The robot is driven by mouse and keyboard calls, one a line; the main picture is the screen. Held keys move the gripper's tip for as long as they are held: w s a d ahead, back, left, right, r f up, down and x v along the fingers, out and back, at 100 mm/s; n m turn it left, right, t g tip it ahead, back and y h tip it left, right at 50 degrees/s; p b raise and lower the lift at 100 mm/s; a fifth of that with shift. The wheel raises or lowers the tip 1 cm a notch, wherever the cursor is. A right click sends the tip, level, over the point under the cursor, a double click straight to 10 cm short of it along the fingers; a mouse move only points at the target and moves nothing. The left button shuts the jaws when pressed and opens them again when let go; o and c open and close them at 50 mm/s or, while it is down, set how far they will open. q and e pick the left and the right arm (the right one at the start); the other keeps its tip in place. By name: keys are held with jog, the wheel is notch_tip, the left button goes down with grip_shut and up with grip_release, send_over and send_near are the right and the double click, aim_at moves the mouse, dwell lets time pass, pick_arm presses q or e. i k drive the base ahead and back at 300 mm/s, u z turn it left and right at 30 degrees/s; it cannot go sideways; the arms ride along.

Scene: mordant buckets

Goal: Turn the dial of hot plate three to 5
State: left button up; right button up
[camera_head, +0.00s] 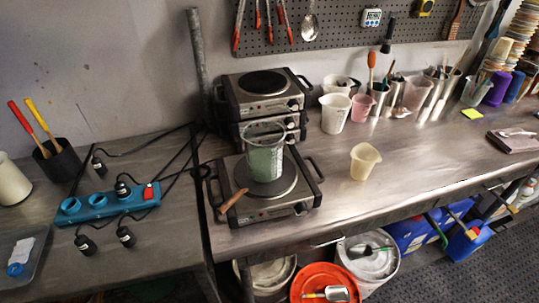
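Three hot plates are in view; I cannot read a number on any of them. One hot plate (282,208) stands at the front of the bench, with a dark dial (301,208) at the right of its front face. A clear beaker (265,155) with pale green contents stands on its burner. Two more are stacked behind it: an upper hot plate (250,107) with a bare black burner and a lower hot plate (240,131), partly hidden by the beaker. The dial settings are too small to read. Neither of my grippers is in view.
A wooden-handled tool (233,201) lies at the front hot plate's left corner. A cream jug (364,161) stands to the right with clear bench around it. A blue power strip (105,206) with plugs and black cables lies left. Buckets (325,283) stand below the bench.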

aim_at(301, 210)
jog(key=u, duration=1.4)
jog(key=k, duration=1.3)
jog(key=z, duration=1.95)
jog(key=i, duration=0.5)
jog(key=z, duration=0.05)
